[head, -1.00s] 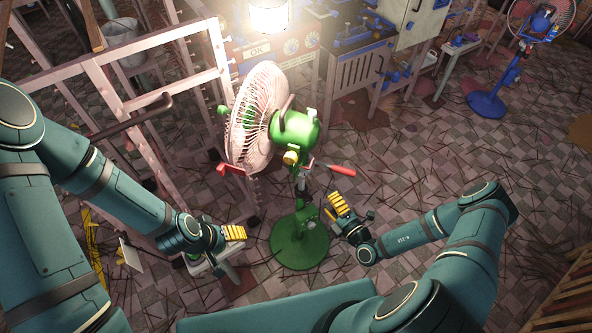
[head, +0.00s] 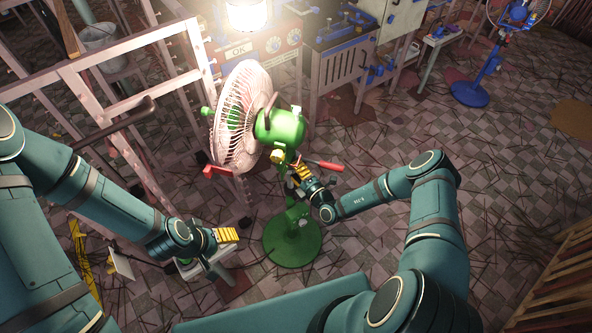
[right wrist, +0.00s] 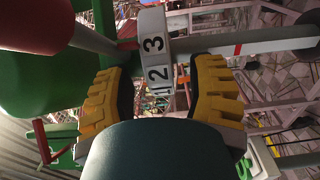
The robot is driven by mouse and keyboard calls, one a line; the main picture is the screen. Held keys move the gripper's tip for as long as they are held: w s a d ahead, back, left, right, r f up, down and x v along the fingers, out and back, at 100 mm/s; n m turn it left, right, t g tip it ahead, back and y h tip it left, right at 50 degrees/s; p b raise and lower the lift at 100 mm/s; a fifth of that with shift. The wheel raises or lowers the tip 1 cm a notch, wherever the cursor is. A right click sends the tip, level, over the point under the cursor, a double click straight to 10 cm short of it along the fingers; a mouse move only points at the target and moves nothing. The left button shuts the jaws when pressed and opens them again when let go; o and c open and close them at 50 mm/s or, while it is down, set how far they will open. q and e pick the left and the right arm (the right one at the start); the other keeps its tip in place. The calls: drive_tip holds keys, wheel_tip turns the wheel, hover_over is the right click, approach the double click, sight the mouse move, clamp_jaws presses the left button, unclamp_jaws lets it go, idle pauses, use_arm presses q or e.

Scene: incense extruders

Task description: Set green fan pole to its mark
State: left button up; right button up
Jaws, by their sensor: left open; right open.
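The green fan (head: 281,127) stands upright on a round green base (head: 292,242), its pole partly hidden behind my right gripper (head: 302,173). In the right wrist view, a pale tube with a red mark (right wrist: 237,49) runs to the right. A white curved band with the numbers 2 and 3 (right wrist: 154,46) shows between the yellow fingers of my right gripper (right wrist: 160,90), which are apart. A red handle (head: 330,165) sticks out beside the pole; it also shows in the right wrist view (right wrist: 68,22). My left gripper (head: 228,235) is open and empty, left of the base.
A small white stool (head: 197,268) is under my left gripper. A pale metal rack (head: 140,98) stands on the left. A bench with blue parts (head: 345,68) is behind the fan, and a blue fan (head: 470,93) stands at the back right. The tiled floor on the right is mostly clear.

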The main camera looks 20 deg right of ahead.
drive_tip(key=shift+o, duration=0.2)
clamp_jaws()
wheel_tip(320, 180, down, 12)
drive_tip(key=b, duration=1)
use_arm(q)
wheel_tip(320, 180, down, 10)
drive_tip(key=s, duration=0.2)
drive_tip(key=shift+s+d+g, duration=0.15)
drive_tip(key=shift+d+g, duration=0.1)
drive_tip(key=shift+g, duration=0.05)
use_arm(e)
drive_tip(key=shift+s, duration=0.1)
